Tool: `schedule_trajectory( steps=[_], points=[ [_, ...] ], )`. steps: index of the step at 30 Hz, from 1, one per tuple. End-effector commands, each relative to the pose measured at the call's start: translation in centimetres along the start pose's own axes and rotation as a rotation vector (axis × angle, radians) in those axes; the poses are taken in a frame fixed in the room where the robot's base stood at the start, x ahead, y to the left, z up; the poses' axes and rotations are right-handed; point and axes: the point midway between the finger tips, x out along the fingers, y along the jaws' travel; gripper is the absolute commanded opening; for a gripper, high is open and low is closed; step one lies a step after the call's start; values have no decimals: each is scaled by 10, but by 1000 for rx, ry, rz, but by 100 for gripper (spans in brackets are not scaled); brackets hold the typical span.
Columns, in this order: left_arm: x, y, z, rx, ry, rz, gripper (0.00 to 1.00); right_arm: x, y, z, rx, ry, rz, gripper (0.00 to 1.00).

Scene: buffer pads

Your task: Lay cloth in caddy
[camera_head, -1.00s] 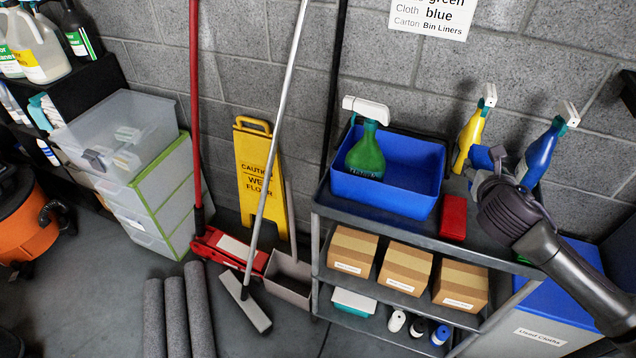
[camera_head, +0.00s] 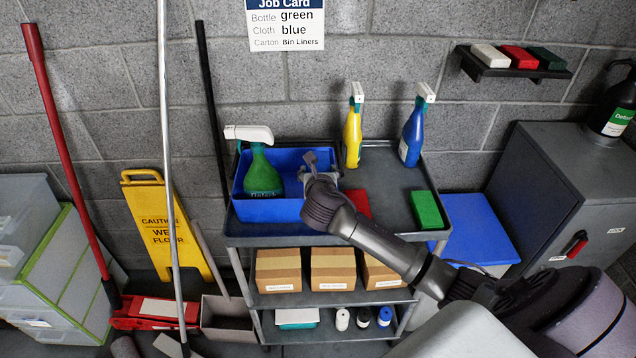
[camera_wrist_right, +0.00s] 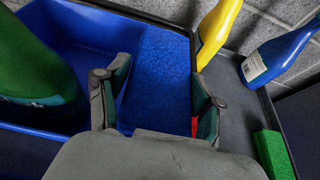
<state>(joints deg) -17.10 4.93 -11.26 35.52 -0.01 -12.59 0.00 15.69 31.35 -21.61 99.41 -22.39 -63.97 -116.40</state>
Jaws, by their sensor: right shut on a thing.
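The blue caddy (camera_head: 268,211) stands on the cart's top at the left, with a green spray bottle (camera_head: 262,174) upright in it. My right gripper (camera_head: 318,168) is over the caddy's right part. In the right wrist view it is shut on a blue cloth (camera_wrist_right: 160,78), held between its two fingers. The cloth overlaps the caddy from that camera; I cannot tell whether it touches the caddy's floor. In the head view the cloth is hard to tell from the blue caddy. My left gripper is out of view.
The cart top (camera_head: 391,186) also holds a red cloth (camera_head: 360,203), a green cloth (camera_head: 426,209), a yellow bottle (camera_head: 352,140) and a blue bottle (camera_head: 411,139). Cartons (camera_head: 333,269) fill the shelf below. A job card (camera_head: 286,24) hangs above, naming green bottle and blue cloth.

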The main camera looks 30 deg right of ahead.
Motion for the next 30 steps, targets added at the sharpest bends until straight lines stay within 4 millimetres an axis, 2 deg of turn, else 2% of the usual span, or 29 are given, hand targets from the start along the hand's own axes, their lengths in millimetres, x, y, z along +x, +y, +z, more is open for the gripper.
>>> schedule_trajectory(
  steps=[9,30],
  points=[
    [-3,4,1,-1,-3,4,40,15,0,-36,-1,2,-2,33],
    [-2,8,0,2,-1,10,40,21,-2,-53,-3,8,-6,33]
  ],
)
